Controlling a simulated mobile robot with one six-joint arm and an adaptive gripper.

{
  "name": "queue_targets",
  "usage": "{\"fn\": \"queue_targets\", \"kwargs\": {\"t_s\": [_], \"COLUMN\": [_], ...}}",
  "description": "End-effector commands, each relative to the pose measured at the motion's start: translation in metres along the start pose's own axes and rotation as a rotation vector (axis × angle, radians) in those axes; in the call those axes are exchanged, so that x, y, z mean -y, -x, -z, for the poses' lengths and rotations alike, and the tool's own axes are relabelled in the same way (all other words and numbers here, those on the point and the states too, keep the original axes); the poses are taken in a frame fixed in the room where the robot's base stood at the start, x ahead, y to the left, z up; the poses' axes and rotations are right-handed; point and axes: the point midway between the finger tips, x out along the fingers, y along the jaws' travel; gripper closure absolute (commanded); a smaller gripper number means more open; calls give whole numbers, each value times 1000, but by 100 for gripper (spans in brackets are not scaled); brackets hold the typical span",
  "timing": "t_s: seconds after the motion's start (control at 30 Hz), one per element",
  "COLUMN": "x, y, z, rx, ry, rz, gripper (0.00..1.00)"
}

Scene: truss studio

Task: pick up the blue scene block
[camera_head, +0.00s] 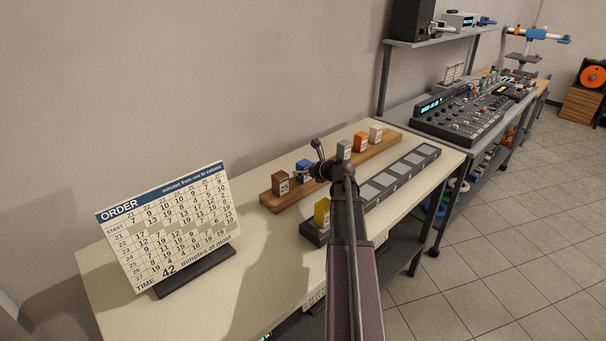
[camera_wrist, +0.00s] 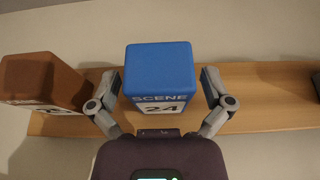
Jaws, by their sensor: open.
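The blue scene block (camera_wrist: 160,70) stands on a wooden board (camera_wrist: 262,82); in the wrist view its front label reads SCENE 24. My gripper (camera_wrist: 161,92) is open, with one finger on the left and one on the right of the blue block. Whether the fingers touch it I cannot tell. In the head view the blue block (camera_head: 302,170) is partly hidden by my gripper (camera_head: 317,172), and my arm crosses the middle of the table.
A brown block (camera_wrist: 42,80) stands close left of the blue one. Grey, orange (camera_head: 361,141) and white (camera_head: 376,133) blocks stand farther along the board. A yellow block (camera_head: 322,212) sits on a dark slotted rail (camera_head: 426,152). An order sign (camera_head: 170,226) stands at left.

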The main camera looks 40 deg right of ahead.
Motion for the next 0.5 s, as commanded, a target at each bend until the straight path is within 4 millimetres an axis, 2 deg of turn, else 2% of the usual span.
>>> {"fn": "queue_targets", "kwargs": {"t_s": [0.33,0.37,0.5], "x": [0,0,1], "y": [1,1,1], "z": [0,0,0], "rx": [0,0,0], "ry": [0,0,0], "rz": [0,0,1], "gripper": [0,3,45]}}
